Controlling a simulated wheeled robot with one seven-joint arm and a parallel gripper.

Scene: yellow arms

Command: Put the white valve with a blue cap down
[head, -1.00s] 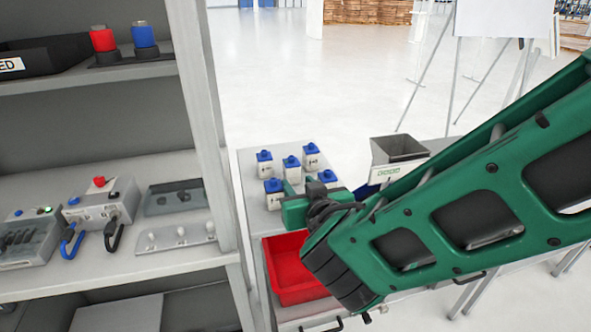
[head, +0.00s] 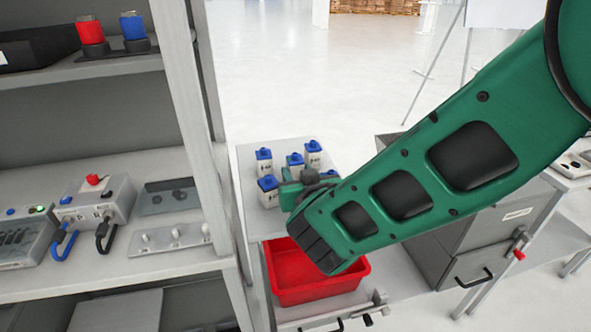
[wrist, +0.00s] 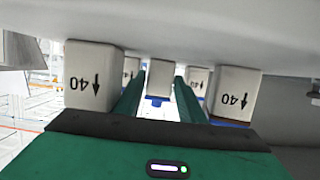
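White valves with blue caps stand in a group on the grey table; the middle one (head: 295,163) is between the fingertips of my gripper (head: 293,177). In the wrist view, which is upside down, this valve (wrist: 160,77) fills the narrow gap between my two green fingertips (wrist: 160,88), so my gripper looks shut on it. It is upright, and its base looks at or very near the table top; I cannot tell whether it touches. Its lower part is hidden by my gripper in the head view.
Other valves stand around it: back left (head: 264,160), back right (head: 313,153) and front left (head: 268,190). A front right one is mostly hidden by my gripper. A red bin (head: 300,295) lies below. A shelf (head: 190,120) rises close on the left.

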